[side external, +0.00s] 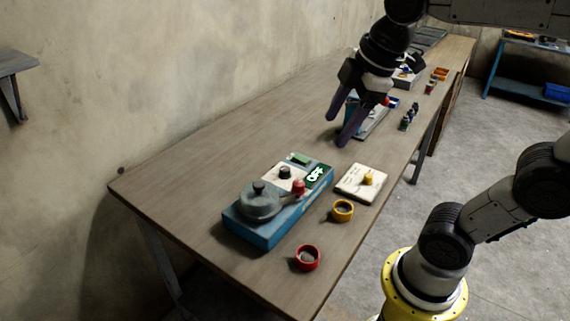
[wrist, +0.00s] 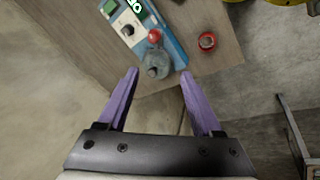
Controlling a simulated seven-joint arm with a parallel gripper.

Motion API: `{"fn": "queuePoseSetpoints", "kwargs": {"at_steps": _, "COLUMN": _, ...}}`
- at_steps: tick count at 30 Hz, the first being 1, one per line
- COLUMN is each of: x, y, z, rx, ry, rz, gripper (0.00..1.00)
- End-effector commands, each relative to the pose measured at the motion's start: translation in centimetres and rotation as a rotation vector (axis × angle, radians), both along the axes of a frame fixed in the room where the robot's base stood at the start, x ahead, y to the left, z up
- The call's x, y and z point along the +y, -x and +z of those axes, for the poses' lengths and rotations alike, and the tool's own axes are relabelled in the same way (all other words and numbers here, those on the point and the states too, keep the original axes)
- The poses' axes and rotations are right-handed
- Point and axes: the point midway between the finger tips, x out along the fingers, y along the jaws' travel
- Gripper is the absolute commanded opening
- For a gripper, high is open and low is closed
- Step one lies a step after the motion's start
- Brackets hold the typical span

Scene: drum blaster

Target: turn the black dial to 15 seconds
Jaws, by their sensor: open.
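The black dial (side external: 285,172) sits on a pale panel on top of the blue machine (side external: 262,232). It also shows in the wrist view (wrist: 129,30), near the top. A green display (side external: 316,175) beside it reads OFF. A grey round lid with a knob (side external: 260,202) and a red ball-ended lever (side external: 298,187) are on the same machine. My gripper (side external: 338,128) is open and empty, with purple fingers, above the table and beyond the machine in the side view. The dial's setting is too small to read.
A red cup (side external: 307,257) and a yellow cup (side external: 343,211) stand near the table's front edge. Small bottles (side external: 409,117) and other items stand farther back. The table's left side is clear.

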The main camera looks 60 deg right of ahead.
Motion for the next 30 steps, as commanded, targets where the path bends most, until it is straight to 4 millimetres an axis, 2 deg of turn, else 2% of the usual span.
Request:
{"fn": "queuePoseSetpoints", "kwargs": {"at_steps": 1, "x": -0.4, "y": -1.8, "z": 0.3, "rx": 0.034, "ry": 0.025, "rz": 0.057, "gripper": 0.67}}
{"fn": "queuePoseSetpoints", "kwargs": {"at_steps": 7, "x": -2.5, "y": -8.5, "z": 0.2, "rx": 0.155, "ry": 0.095, "rz": 0.273, "gripper": 0.67}}
{"fn": "queuePoseSetpoints", "kwargs": {"at_steps": 12, "x": -4.8, "y": -13.7, "z": -2.2, "rx": 0.253, "ry": 0.097, "rz": 0.361, "gripper": 0.67}}
{"fn": "queuePoseSetpoints", "kwargs": {"at_steps": 15, "x": -6.1, "y": -15.8, "z": -4.2, "rx": 0.299, "ry": 0.081, "rz": 0.353, "gripper": 0.67}}
{"fn": "queuePoseSetpoints", "kwargs": {"at_steps": 19, "x": -7.2, "y": -17.2, "z": -6.6, "rx": 0.347, "ry": 0.059, "rz": 0.334, "gripper": 0.67}}
{"fn": "queuePoseSetpoints", "kwargs": {"at_steps": 26, "x": -7.8, "y": -17.2, "z": -8.8, "rx": 0.382, "ry": 0.043, "rz": 0.320, "gripper": 0.67}}
{"fn": "queuePoseSetpoints", "kwargs": {"at_steps": 30, "x": -7.7, "y": -17.1, "z": -10.7, "rx": 0.384, "ry": 0.043, "rz": 0.322, "gripper": 0.67}}
